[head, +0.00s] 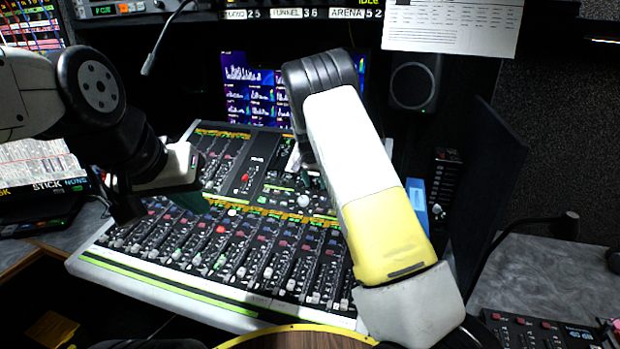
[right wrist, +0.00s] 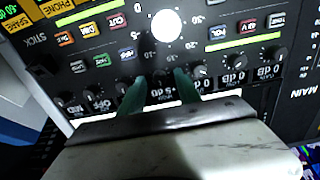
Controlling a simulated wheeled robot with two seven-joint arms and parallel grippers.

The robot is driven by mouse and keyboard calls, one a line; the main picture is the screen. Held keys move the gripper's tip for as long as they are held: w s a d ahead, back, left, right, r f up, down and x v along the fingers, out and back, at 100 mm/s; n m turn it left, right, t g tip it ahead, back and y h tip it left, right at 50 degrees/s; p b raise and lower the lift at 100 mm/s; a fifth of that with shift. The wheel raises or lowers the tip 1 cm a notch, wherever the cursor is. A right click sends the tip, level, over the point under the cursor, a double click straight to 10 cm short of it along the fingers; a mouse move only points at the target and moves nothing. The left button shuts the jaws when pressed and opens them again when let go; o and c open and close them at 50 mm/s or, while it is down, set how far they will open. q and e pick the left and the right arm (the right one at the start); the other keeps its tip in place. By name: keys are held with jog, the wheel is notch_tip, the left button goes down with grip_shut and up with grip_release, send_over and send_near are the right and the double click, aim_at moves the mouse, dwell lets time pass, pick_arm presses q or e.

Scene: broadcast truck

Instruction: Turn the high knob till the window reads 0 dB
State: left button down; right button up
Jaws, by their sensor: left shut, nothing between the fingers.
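The mixing console's sloped panel (head: 160,230) fills the middle of the head view. In the right wrist view its lettering is upside down, with a row of small dark knobs and dB windows. My right gripper (right wrist: 161,80) is at this row, its two greenish fingers apart on either side of a dark spot where a knob sits. The window between the fingers (right wrist: 164,92) seems to read 5 dB; its sign and the knob's label are unclear. Windows to its right (right wrist: 237,76) read 0 dB. My left gripper (head: 190,195) is shut and empty above the console's left part.
A large white round knob (right wrist: 166,25) with a scale lies beyond the row in the right wrist view. Faders (head: 250,255) cover the console's near part. Screens (head: 250,85), a speaker (head: 414,84) and a gooseneck microphone (head: 150,62) stand behind. My right forearm hides the console's right side.

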jog(key=shift+c, duration=0.4)
grip_shut()
jog(key=shift+a+n, duration=0.1)
jog(key=shift+n, duration=2.7)
jog(key=shift+o, duration=0.4)
grip_release()
